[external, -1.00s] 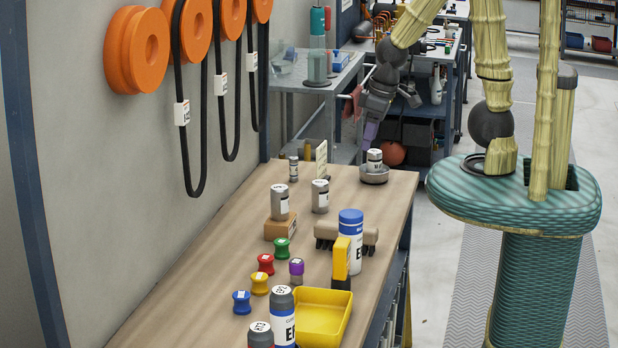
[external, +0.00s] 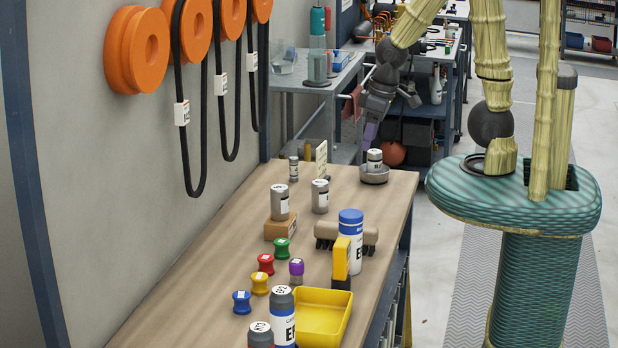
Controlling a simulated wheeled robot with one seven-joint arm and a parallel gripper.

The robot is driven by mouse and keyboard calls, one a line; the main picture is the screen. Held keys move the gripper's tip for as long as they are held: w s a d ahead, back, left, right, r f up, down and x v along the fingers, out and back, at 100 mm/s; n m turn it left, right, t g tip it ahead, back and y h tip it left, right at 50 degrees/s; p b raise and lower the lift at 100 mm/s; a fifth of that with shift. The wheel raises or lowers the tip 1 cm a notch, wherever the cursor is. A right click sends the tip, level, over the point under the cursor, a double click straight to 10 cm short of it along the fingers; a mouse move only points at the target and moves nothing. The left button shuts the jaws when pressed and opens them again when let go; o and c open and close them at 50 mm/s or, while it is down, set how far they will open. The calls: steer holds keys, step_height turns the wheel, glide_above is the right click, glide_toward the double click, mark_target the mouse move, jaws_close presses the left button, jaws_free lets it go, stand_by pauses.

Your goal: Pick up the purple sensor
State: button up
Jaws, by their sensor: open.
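The purple sensor (external: 296,267) is a small upright spool shape with a purple top and a grey lower part. It stands on the wooden workbench (external: 205,285), left of the yellow block and behind the yellow tray. My gripper (external: 385,115) hangs beyond the far right end of the bench, well away from the purple sensor. It is open, and I see nothing held in it. Its finger details are small and partly lost against the cart behind.
Blue (external: 242,302), yellow (external: 260,283), red (external: 266,264) and green (external: 282,248) spools stand left of the sensor. A yellow tray (external: 344,325), blue-capped bottle (external: 351,218) and yellow block (external: 341,257) stand nearby. A can sits on a round grey base (external: 374,178) at the far end.

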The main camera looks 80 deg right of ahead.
steer(key=shift+c, duration=0.7)
